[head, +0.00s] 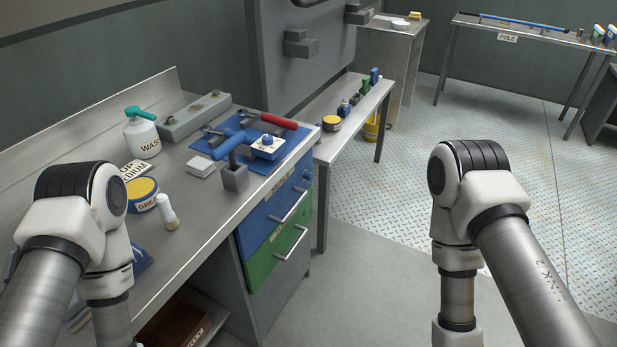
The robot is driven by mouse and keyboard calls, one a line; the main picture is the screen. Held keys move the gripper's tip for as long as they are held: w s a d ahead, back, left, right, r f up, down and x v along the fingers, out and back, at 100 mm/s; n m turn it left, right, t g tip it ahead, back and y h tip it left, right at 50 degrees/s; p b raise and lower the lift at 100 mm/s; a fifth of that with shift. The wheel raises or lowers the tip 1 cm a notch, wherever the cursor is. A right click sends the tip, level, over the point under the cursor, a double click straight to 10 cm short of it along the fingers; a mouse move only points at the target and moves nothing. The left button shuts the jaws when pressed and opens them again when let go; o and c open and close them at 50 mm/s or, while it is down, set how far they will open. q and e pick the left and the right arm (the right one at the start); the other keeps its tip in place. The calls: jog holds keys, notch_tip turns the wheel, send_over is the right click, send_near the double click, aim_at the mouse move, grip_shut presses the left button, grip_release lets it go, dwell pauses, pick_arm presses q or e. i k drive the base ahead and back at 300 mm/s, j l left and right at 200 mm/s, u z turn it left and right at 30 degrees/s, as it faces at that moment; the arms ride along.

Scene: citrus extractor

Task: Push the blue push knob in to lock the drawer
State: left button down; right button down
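A small blue push knob (307,174) shows near the upper right corner of the blue drawer's front (263,232). It is too small to tell how far it stands out. The blue drawer has a metal bar handle and looks closed in the cabinet under the workbench. A green drawer (272,262) with a similar handle is below it. My two arms come in at the lower left and lower right, bent downward, well apart from the drawers. Both grippers are out of view.
The metal workbench (205,245) holds a wash bottle (141,135), a yellow-lidded tin (142,194), a grey block (235,178) and tools on a blue mat (222,147). A narrower bench (343,142) adjoins behind. The floor (375,275) right of the drawers is clear.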

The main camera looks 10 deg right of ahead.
aim_at(310, 176)
jog(key=i+l+u, duration=0.1)
jog(key=l, duration=0.35)
jog(key=i+l+u, duration=0.15)
jog(key=l, duration=0.35)
jog(key=i+l+u, duration=0.1)
jog(key=i+l, duration=0.15)
jog(key=l, duration=0.3)
jog(key=i+l+u, duration=0.15)
jog(key=l, duration=0.35)
jog(key=i+l+u, duration=0.1)
jog(key=l, duration=0.45)
jog(key=i+l+u, duration=0.15)
jog(key=l, duration=0.35)
jog(key=k, duration=0.05)
